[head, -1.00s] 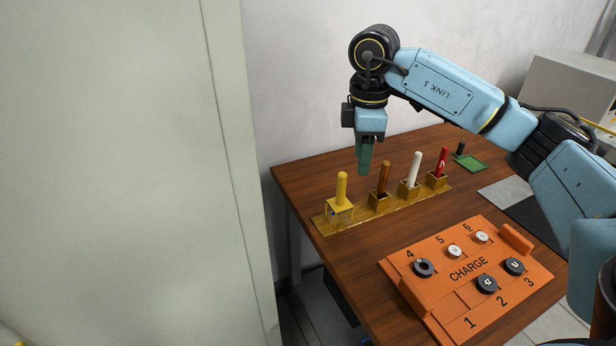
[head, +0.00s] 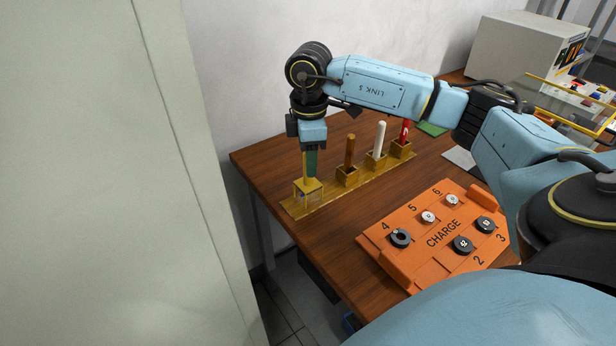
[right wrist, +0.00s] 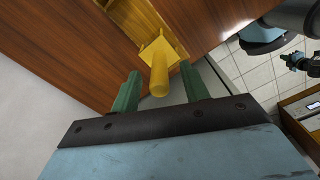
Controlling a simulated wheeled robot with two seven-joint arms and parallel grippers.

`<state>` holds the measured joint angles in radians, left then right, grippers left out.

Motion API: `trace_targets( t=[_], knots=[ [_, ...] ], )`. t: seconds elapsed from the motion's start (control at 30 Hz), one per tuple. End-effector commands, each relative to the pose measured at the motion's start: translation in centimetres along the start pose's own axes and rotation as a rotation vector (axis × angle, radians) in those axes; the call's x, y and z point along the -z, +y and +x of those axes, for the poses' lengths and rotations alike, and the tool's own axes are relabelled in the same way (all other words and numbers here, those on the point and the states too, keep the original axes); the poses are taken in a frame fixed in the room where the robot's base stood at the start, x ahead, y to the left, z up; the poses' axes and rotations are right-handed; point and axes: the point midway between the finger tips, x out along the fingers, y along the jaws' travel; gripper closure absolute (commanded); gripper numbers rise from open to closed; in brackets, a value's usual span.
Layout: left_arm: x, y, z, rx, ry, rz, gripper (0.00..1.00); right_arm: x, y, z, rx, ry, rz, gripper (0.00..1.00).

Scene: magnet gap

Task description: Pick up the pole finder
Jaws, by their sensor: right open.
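The yellow-handled tool (head: 308,187), which I take to be the pole finder, stands upright at the near left end of a yellow rack (head: 297,209). It has a round handle over a square yellow block. My right gripper (head: 310,163) is open over it with green fingers pointing down. In the right wrist view the yellow handle (right wrist: 159,78) stands between the two fingers of the right gripper (right wrist: 160,75), with gaps on both sides. In the head view the gripper hides part of the handle. My left gripper is not in view.
A brown rod (head: 350,150), a white rod (head: 381,138) and a red rod (head: 405,131) stand in the same rack. An orange CHARGE board (head: 410,265) with several discs lies in front. A pale cabinet (head: 95,180) stands left, and a wall is close behind.

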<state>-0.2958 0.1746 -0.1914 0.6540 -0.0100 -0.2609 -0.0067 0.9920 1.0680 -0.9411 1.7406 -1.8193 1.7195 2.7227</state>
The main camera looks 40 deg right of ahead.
Motion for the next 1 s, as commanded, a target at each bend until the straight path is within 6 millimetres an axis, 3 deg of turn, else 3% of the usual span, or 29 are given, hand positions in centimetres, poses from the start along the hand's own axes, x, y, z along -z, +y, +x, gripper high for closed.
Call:
trace_targets(
  t=[0.03, 0.2, 0.5, 0.87, 1.0],
  knots=[
    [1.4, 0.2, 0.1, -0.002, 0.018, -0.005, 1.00, 0.0, 0.0, 1.1, 0.003, -0.002, 0.000, 0.55],
    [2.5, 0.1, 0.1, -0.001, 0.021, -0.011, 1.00, 0.1, 0.0, 3.3, 0.002, 0.000, 0.000, 0.55],
    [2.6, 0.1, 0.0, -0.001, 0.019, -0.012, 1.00, 0.1, 0.0, 3.8, 0.001, 0.000, -0.001, 0.55],
    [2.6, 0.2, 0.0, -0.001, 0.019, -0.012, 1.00, 0.1, 0.0, 3.8, 0.001, 0.000, -0.001, 1.00],
    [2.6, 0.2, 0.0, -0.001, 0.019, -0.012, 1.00, 0.1, 0.0, 3.8, 0.001, 0.001, -0.001, 1.00]
  ],
)
